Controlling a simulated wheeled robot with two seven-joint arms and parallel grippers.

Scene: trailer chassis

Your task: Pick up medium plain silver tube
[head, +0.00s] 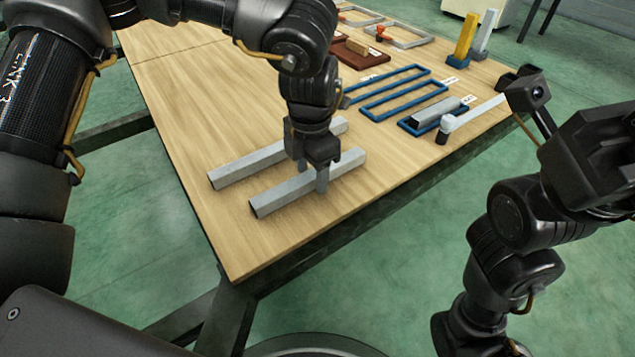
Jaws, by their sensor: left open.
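Two plain silver square tubes lie roughly parallel on the wooden table's near left part: a rear one (240,168) and a front one (275,200). They look close in length, so I cannot tell by size which is the medium one. My left gripper (312,176) is open and points down over the front tube, right of its middle. One finger shows on the near side of that tube; the other is at its far side, partly hidden. I cannot tell whether the fingers touch it. My right arm is at the right; its fingers do not show.
Blue rectangular frames (400,98) lie further back on the wooden table (180,95). A short grey bar (436,110) lies in the nearest one. A pale bar with a dark end (478,113) lies beside it. Yellow and grey upright blocks (466,38) stand at the back right. The near left tabletop is clear.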

